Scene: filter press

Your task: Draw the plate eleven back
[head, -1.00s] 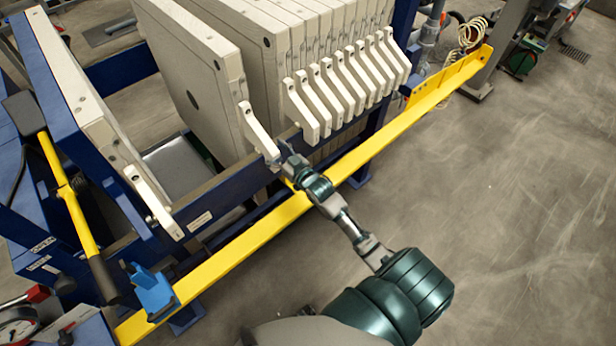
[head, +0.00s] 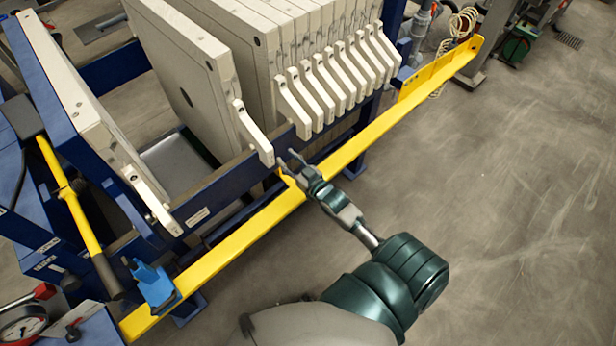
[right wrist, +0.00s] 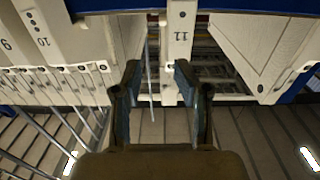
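Plate eleven (head: 195,75) is a pale filter plate standing apart between the stack and the plate at the left end. Its handle (head: 253,133) sticks out over the blue side rail. In the right wrist view the handle (right wrist: 181,30) carries the number 11. My right gripper (head: 287,159) is just right of the handle's lower end. In the right wrist view its two fingers (right wrist: 156,82) are spread with nothing between them; the handle is ahead of them, toward the right finger. My left gripper is not in view.
The plate stack (head: 310,45) stands to the right, with several handles in a row. The end plate (head: 85,110) is at the left. A yellow bar (head: 370,133) runs along the press front, below my right gripper. A blue block (head: 155,287) sits near its left end. Open floor lies right.

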